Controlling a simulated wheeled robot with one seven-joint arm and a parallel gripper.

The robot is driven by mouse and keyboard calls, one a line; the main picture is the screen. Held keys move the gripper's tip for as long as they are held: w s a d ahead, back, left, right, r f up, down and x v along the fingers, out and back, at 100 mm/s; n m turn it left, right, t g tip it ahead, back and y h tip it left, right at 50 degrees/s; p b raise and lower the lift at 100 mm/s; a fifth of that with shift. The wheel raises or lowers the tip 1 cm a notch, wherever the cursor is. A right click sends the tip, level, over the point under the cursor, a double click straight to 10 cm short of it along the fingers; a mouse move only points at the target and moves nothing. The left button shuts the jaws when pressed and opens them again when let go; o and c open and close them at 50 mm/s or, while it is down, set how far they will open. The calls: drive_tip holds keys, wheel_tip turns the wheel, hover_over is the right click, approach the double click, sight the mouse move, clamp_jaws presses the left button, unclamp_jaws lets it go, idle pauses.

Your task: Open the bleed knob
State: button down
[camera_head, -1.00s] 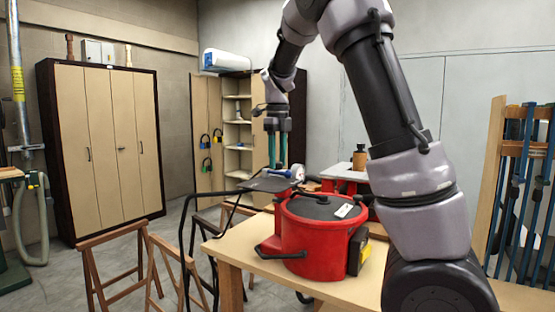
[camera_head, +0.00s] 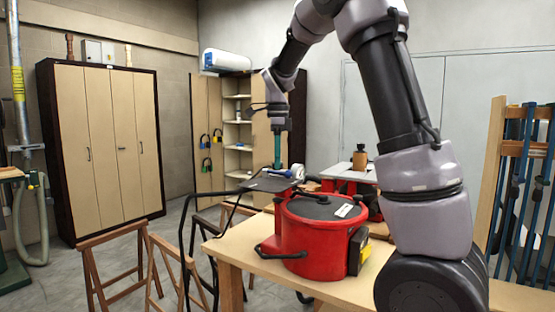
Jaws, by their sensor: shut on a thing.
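My gripper (camera_head: 277,166) is at the far end of my arm, pointing down behind the red pot. Its two teal fingers are closed together at a small fitting beside a round white gauge-like part (camera_head: 296,172). The bleed knob itself is too small and too covered by the fingers to make out, but the fingers are shut on it. The red pot (camera_head: 308,240) with a dark lid (camera_head: 322,207) and a white label stands on the wooden table, nearer than my gripper.
A dark flat plate (camera_head: 268,185) lies left of the gauge-like part. A brown bottle (camera_head: 360,158) stands on a white-topped red machine (camera_head: 345,172) to the right. Wooden trestles (camera_head: 140,255) stand left of the table (camera_head: 240,252). My arm covers the table's right part.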

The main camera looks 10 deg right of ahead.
drive_tip(key=n, duration=0.7)
drive_tip(key=shift+d, duration=0.1)
drive_tip(key=n, duration=0.6)
drive_tip(key=shift+w+n, duration=0.1)
drive_tip(key=shift+n, duration=0.3)
drive_tip(key=n, duration=1.3)
drive_tip(key=shift+n, duration=0.4)
drive_tip(key=shift+c, duration=2.2)
unclamp_jaws()
wheel_tip(320, 180, up, 11)
